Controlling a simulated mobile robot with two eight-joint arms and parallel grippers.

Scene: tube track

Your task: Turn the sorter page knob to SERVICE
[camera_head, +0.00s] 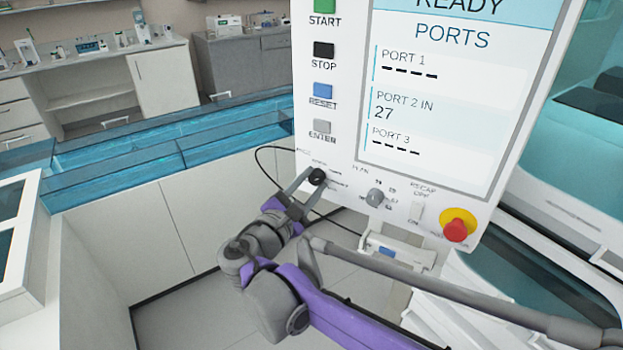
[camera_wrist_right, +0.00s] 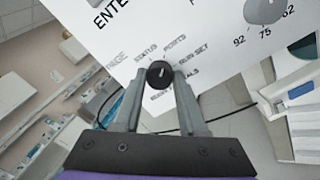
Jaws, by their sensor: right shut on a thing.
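The page knob (camera_head: 317,176) is a small black round knob at the lower left of the white control panel (camera_head: 345,150). It also shows in the right wrist view (camera_wrist_right: 159,74), with a pale pointer mark. Around it I read STATUS, PORTS and RUN SET; a label ending in ALS and one below the knob are partly hidden. I cannot tell the pointer's exact setting. My right gripper (camera_wrist_right: 161,79) is shut on the knob, one finger on each side. The panel's screen (camera_head: 448,95) has the heading PORTS. My left gripper is not in view.
START, STOP, RESET and ENTER buttons (camera_head: 322,127) stand above the knob. A grey knob (camera_head: 375,197), a switch (camera_head: 416,211) and a red emergency button (camera_head: 458,225) lie to its right. A dark cable (camera_head: 262,160) loops beside the panel. Blue-topped benches (camera_head: 170,140) stand behind.

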